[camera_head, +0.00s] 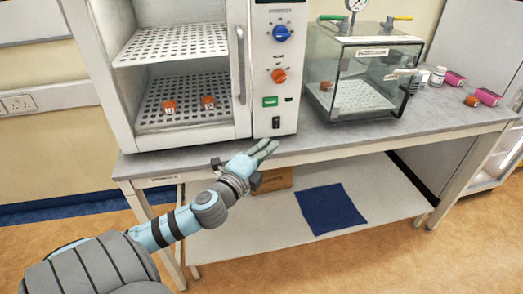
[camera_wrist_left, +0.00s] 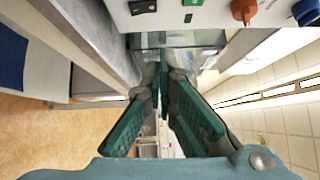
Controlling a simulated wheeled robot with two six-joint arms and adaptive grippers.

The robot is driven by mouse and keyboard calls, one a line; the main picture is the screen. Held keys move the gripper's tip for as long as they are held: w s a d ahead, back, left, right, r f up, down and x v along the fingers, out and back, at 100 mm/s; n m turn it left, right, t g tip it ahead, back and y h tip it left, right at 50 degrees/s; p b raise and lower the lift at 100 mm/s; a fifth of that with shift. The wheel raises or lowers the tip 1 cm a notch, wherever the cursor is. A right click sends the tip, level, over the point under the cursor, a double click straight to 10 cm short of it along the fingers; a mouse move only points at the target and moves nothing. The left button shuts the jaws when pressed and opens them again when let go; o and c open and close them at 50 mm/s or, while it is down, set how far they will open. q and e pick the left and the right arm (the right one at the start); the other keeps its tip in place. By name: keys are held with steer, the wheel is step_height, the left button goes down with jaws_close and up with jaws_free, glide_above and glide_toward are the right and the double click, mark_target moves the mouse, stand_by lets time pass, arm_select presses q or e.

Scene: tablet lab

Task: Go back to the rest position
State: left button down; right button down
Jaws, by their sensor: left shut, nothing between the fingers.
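My left gripper (camera_head: 265,148) is in front of the bench's front edge, just below the control panel of the oven (camera_head: 276,75). It is shut and holds nothing. In the left wrist view the fingers of my left gripper (camera_wrist_left: 163,75) come together, with the oven's panel (camera_wrist_left: 180,14) along the top of the picture. The oven chamber is open to view, and two orange-capped items (camera_head: 169,107) (camera_head: 208,102) stand on its lower perforated shelf. My right gripper is in neither view.
The bench (camera_head: 330,141) carries a clear vacuum chamber (camera_head: 345,85) with a gauge on top. Below, the lower shelf holds a cardboard box (camera_head: 273,180) and a dark blue cloth (camera_head: 330,209).

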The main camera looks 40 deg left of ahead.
arm_select(q)
steer(key=shift+s+d+r, duration=0.1)
steer(key=shift+s+d, duration=0.05)
steer(key=shift+s, duration=0.4)
steer(key=shift+s+d, duration=0.1)
steer(key=shift+s, duration=0.45)
